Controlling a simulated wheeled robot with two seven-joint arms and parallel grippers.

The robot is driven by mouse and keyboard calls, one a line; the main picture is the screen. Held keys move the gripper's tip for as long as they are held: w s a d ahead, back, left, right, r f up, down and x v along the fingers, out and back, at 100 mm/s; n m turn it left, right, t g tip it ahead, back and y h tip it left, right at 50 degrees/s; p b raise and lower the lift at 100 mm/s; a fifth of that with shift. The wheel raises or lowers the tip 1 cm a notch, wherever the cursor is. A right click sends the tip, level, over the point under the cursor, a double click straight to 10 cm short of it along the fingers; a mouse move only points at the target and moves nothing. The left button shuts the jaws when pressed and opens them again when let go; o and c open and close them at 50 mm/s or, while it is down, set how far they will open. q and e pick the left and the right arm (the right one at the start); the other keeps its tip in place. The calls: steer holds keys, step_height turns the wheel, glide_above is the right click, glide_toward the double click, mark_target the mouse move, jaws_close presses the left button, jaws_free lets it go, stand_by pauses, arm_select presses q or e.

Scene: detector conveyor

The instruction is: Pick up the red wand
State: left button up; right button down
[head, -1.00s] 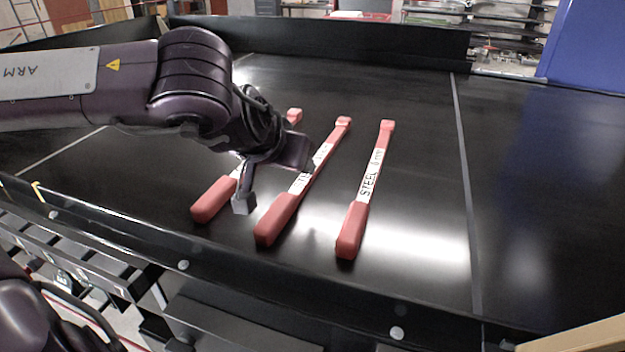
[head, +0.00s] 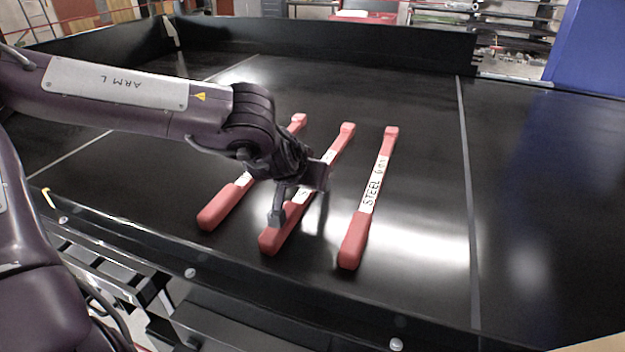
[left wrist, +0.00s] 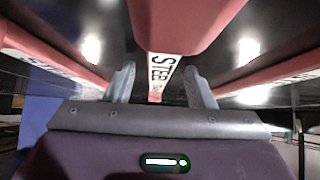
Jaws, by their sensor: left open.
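Three red wands with white labels lie side by side on the black belt: a left wand (head: 218,208), a middle wand (head: 271,240) and a right wand (head: 353,240) whose label starts with "STEEL". My left gripper (head: 299,212) is open over the middle wand, which it partly hides in the head view. In the left wrist view the middle wand (left wrist: 184,24) runs between the two spread fingers of the gripper (left wrist: 161,86). I cannot tell whether either finger touches it. My right gripper is out of view.
The black conveyor belt (head: 425,280) has free room to the right of the wands. A low dark wall (head: 340,45) runs along the back. A front rail (head: 250,292) with round bolts edges the belt, and a blue panel (head: 590,50) stands at the back right.

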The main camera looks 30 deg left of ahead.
arm_select(q)
steer(key=shift+s, duration=0.1)
jaws_close()
steer(key=shift+r, duration=0.15)
